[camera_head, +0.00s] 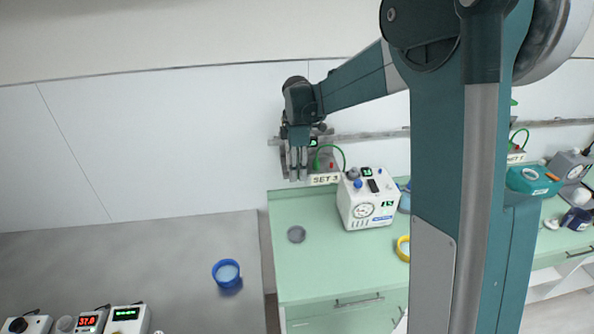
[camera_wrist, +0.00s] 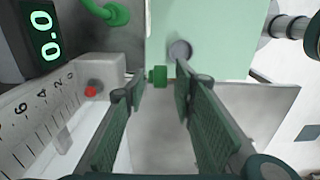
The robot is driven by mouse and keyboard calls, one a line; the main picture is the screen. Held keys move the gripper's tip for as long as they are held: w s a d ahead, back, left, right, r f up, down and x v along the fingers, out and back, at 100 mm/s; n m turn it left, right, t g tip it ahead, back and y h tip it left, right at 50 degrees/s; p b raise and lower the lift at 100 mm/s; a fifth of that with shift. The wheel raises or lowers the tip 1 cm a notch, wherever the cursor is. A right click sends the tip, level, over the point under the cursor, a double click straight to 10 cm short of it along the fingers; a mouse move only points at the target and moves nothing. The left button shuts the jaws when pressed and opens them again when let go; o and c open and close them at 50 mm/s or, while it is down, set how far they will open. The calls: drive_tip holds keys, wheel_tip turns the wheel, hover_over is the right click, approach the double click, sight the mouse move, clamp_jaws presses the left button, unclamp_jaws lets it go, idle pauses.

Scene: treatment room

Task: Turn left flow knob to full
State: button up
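The left flow unit (camera_head: 324,162) is on the wall above the green counter, with a "SET 3" label (camera_head: 325,179) and a green hose. In the wrist view its display (camera_wrist: 44,30) reads 0.0 beside a numbered scale (camera_wrist: 35,115), with a red button (camera_wrist: 91,91). A small green knob-like part (camera_wrist: 157,75) shows between my fingertips; I cannot tell whether they touch it. My gripper (camera_head: 298,178) points down in front of the unit, partly hiding it. In the wrist view my gripper (camera_wrist: 160,88) has its fingers apart.
A second wall unit (camera_head: 516,156) with a green hose is at the right. A white device (camera_head: 368,200) and a grey round piece (camera_head: 297,234) are on the counter (camera_head: 320,265) below. A blue-rimmed cup (camera_head: 227,270) is on the grey surface at left.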

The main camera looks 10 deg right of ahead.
drive_tip(key=shift+f, duration=0.15)
drive_tip(key=c, duration=0.8)
drive_tip(key=shift+a+f+h, duration=0.1)
drive_tip(key=shift+f+h, duration=0.05)
drive_tip(key=shift+h, duration=0.15)
drive_tip(key=shift+o, duration=0.3)
drive_tip(key=shift+a+f+h+b, duration=0.1)
drive_tip(key=shift+a+h+b, duration=0.1)
drive_tip(key=shift+h+b, duration=0.5)
drive_tip(key=h+b, duration=0.3)
drive_tip(key=shift+a+f+h, duration=0.3)
drive_tip(key=shift+a+h, duration=0.05)
drive_tip(key=shift+h, duration=0.05)
drive_tip(key=shift+a+f+h+b, duration=0.1)
drive_tip(key=shift+a+h+b, duration=0.05)
drive_tip(key=shift+h+b, duration=1.35)
drive_tip(key=shift+h, duration=0.4)
drive_tip(key=shift+s, duration=0.1)
